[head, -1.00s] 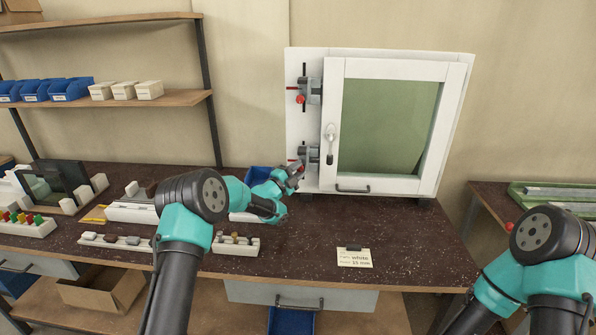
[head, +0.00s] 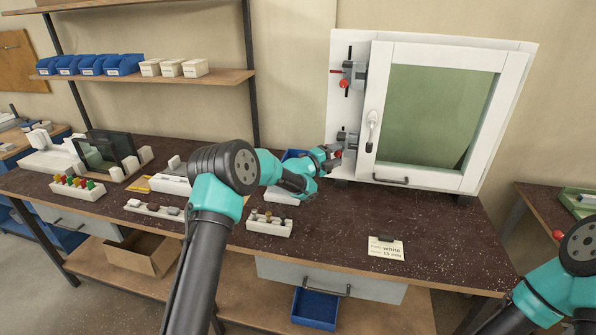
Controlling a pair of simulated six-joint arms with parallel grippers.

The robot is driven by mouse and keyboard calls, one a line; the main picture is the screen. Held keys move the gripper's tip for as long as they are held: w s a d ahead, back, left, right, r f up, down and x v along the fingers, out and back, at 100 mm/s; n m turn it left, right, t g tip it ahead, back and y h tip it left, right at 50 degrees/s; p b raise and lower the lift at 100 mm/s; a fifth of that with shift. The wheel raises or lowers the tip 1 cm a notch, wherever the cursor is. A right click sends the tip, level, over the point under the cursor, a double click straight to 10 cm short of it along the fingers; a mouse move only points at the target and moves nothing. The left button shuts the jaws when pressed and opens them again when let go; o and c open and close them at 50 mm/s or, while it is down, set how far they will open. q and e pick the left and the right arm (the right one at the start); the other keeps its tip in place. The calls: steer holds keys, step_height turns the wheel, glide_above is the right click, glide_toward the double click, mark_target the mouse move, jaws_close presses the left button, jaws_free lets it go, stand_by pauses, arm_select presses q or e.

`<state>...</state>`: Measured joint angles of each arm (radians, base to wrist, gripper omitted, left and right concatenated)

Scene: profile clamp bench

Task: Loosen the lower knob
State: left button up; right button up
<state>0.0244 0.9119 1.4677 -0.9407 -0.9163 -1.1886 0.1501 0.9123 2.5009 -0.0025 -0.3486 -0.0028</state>
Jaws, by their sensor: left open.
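The white window frame (head: 446,59) stands at the back of the bench on a white board. The upper clamp (head: 352,74) on the board's left strip has a red knob (head: 344,84). The lower clamp (head: 347,139) sits below it. Its red lower knob (head: 338,154) is partly hidden by my left gripper. My left gripper (head: 334,156) is open, with its fingertips at the lower knob. I cannot tell whether they touch it. My right arm shows at the lower right, but its gripper is out of view.
A note card (head: 386,248) lies at the bench front. A holder with small pieces (head: 269,224) stands left of it. A blue bin (head: 294,155) is behind my left arm. The bench right of the card is clear.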

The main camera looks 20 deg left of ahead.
arm_select(q)
steer(key=shift+r+m+g+y, duration=0.2)
steer(key=shift+m+g+y, duration=0.6)
steer(key=shift+m+g, duration=0.3)
steer(key=shift+s+a, duration=0.2)
steer(key=shift+a, duration=0.05)
steer(key=v, duration=1.7)
step_height(320, 180, down, 4)
steer(key=n+t+h, duration=0.2)
steer(key=x, duration=1.8)
steer(key=shift+w+d+f, duration=0.2)
steer(key=shift+w+f, duration=0.05)
steer(key=shift+f, duration=0.05)
steer(key=shift+s+a+r+m+g+y, duration=0.1)
steer(key=shift+a+m+g+y, duration=0.1)
steer(key=shift+m+g+y, duration=0.35)
steer(key=shift+m+y, duration=0.25)
steer(key=shift+m, duration=0.1)
steer(key=shift+s+a+g, duration=0.2)
steer(key=shift+s+g, duration=0.05)
steer(key=s+d+f+v, duration=0.1)
steer(key=v, duration=1.7)
steer(key=shift+s+d+f, duration=0.15)
steer(key=shift+d+f, duration=0.1)
steer(key=shift+f, duration=0.05)
